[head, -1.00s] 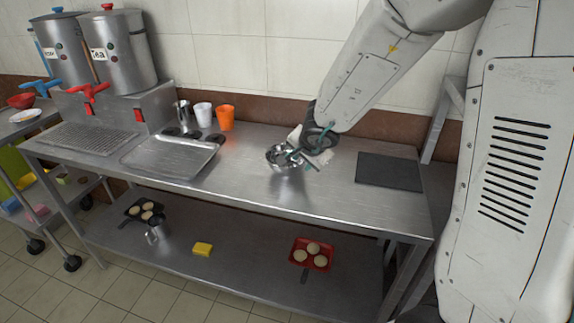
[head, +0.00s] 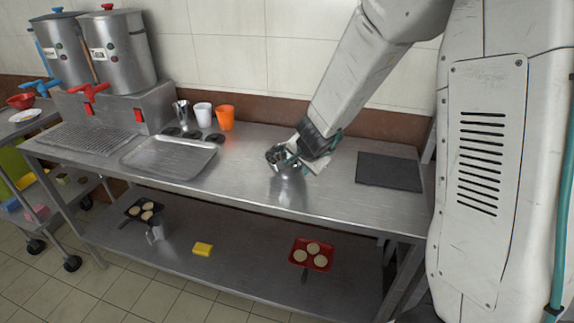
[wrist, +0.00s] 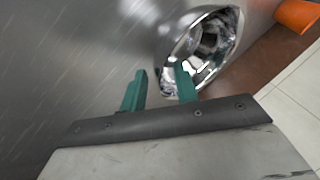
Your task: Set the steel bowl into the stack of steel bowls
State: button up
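A shiny steel bowl (head: 274,155) stands on the steel counter, left of the dark mat, and it also shows in the wrist view (wrist: 213,42). I cannot tell whether it is a single bowl or several nested ones; no separate stack is clearly visible. My gripper (head: 293,156) is at the bowl's right side, partly covering it. In the wrist view my gripper (wrist: 160,78) has its two teal fingers apart with a gap between them. The right finger overlaps the bowl's near rim and the left finger is outside it. Contact is unclear.
A dark mat (head: 389,171) lies to the right on the counter (head: 240,178). A metal tray (head: 170,157), a steel cup (head: 181,111), a white cup (head: 203,115) and an orange cup (head: 225,118) stand left. Two urns (head: 122,55) are far left. Counter in front of the bowl is clear.

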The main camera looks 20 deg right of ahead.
jog(key=shift+x, duration=1.15)
jog(key=shift+c, duration=0.2)
grip_shut()
